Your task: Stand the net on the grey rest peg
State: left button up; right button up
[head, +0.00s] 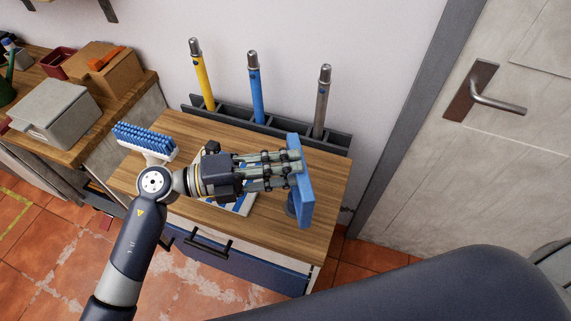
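I cannot make out a net for certain. A blue flat panel (306,205) stands on edge over the right part of the wooden top, with a dark round part (291,208) beside its lower left. My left gripper (296,166) reaches right across the top, its fingertips at the panel's upper part. Whether its fingers are closed on the panel is not clear. A grey pole (321,104) with a metal tip stands upright at the right of a dark rack (228,118); whether it is the rest peg is unclear. My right gripper is out of view.
A yellow pole (205,82) and a blue pole (256,92) stand in the rack. A blue-bristled brush (146,138) is at left. A blue-and-white striped item (243,204) lies under my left gripper. The wooden cabinet top (322,168) is bare at right.

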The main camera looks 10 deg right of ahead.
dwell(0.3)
pick_arm(q)
jog(key=a, duration=1.2)
jog(key=shift+w, duration=0.45)
jog(key=shift+r, duration=0.1)
